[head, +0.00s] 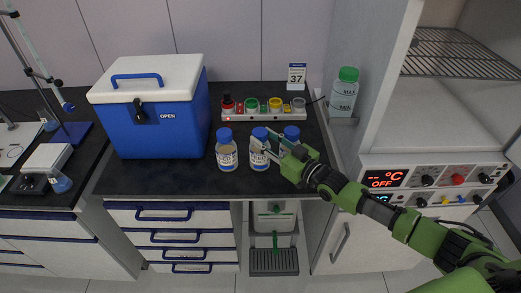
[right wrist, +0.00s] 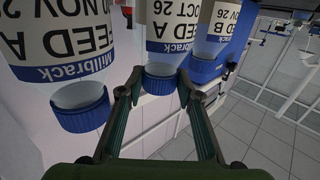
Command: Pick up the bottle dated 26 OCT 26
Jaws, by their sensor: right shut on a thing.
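Three clear bottles with blue caps and white labels stand side by side near the counter's front edge. The middle bottle (head: 259,158) has a label reading FEED A and OCT 26 in the right wrist view (right wrist: 174,28); the start of its date is cut off. My right gripper (head: 270,147) reaches in from the right and is shut on this bottle, its fingers either side of the blue cap (right wrist: 160,85). The bottle looks upright, and I cannot tell if it is off the counter. My left gripper is not in view.
The left bottle (head: 227,154) and right bottle (head: 292,132) stand close beside the held one; my gripper partly hides the right bottle. A blue cooler (head: 170,127) is at left.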

